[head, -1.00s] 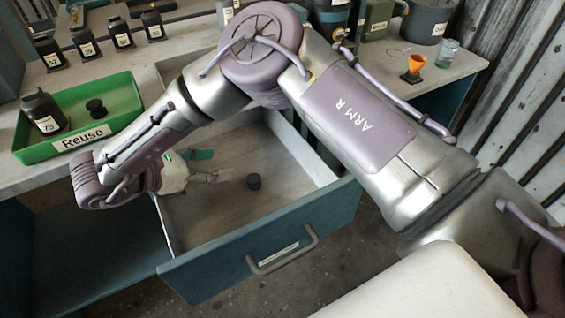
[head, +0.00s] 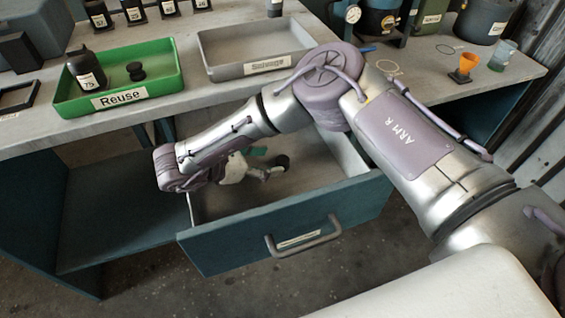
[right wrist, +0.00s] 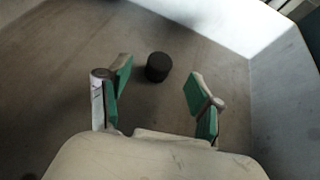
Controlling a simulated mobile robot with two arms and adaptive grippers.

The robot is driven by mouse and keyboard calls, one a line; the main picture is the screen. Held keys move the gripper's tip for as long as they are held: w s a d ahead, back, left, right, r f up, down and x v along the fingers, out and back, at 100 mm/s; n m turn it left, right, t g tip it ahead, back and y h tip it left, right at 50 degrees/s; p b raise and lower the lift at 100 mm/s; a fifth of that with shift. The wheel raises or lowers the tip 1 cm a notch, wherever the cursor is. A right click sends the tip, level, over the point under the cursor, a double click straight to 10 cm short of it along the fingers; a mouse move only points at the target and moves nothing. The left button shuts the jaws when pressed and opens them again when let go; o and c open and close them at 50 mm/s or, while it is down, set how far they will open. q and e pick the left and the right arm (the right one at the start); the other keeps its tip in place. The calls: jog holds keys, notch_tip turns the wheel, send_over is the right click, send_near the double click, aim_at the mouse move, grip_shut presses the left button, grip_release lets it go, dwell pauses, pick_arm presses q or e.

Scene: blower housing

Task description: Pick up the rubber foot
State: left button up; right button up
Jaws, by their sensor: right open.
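The rubber foot is a short dark cylinder (head: 282,161) on the floor of the open drawer (head: 330,215). It also shows in the right wrist view (right wrist: 158,67), standing clear of the drawer walls. My right gripper (head: 266,163) is inside the drawer, close to the foot. In the right wrist view its two green-padded fingers (right wrist: 160,88) are spread apart and empty. The foot lies a little beyond the fingertips, between their lines, nearer the left finger. No contact shows. My left gripper is not in view.
The drawer walls surround my right gripper; the drawer floor near the foot is bare.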

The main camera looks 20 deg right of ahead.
aim_at(280, 160)
jog(key=x, duration=0.4)
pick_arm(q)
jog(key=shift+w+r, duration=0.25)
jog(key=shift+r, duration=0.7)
pick_arm(e)
jog(key=c, duration=1)
